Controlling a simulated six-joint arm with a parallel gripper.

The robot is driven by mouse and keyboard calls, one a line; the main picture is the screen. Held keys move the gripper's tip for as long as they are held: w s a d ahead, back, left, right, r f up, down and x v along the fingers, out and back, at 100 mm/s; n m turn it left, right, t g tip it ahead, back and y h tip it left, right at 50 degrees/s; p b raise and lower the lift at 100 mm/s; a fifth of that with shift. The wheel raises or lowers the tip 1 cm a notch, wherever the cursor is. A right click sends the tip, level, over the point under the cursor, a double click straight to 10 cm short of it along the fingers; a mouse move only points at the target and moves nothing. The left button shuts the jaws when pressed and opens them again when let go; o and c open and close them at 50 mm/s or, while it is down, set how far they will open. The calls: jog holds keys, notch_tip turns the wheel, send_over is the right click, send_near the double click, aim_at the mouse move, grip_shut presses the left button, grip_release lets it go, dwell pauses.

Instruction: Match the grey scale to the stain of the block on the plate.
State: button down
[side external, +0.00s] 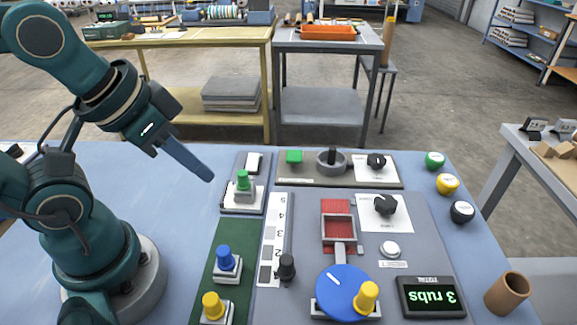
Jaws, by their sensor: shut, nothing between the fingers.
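The grey scale (275,225) is a pale strip with numerals that appear upside down and darker patches along its left side. A black pointer knob (286,266) stands at its right edge, near the lower end. A block with a green knob (243,183) sits on a small grey plate (227,209) above the scale, with a pale sheet under it. Any stain on it is too small to tell. My gripper (209,177) is shut and empty, raised to the left of the green-knobbed block and apart from it.
Blocks with blue (223,256) and yellow (212,304) knobs stand on a green mat. A blue crank wheel (342,290), a red pad (337,207), dial knobs and a display (431,296) reading "3 rubs" lie right. A brown cup (509,293) stands lower right. The left tabletop is clear.

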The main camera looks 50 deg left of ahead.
dwell(0.4)
jog(key=c, duration=0.9)
grip_release()
jog(key=shift+o, duration=1)
jog(key=w, duration=0.1)
jog(key=d+r+m, duration=0.1)
jog(key=w+m, duration=0.1)
jog(key=shift+w+d+r+g, duration=0.25)
jog(key=shift+w+r+g, duration=0.05)
jog(key=shift+w+r, duration=0.05)
jog(key=m+g, duration=0.4)
jog(key=m, duration=0.2)
send_over(287, 258)
jog(key=w+a, duration=0.1)
jog(key=a, duration=0.1)
notch_tip(287, 258, down, 6)
jog(key=d+f, duration=0.1)
jog(key=s+d+f+m+g, duration=0.1)
jog(key=f, duration=0.1)
jog(key=shift+s+f, duration=0.1)
jog(key=shift+f, duration=2.45)
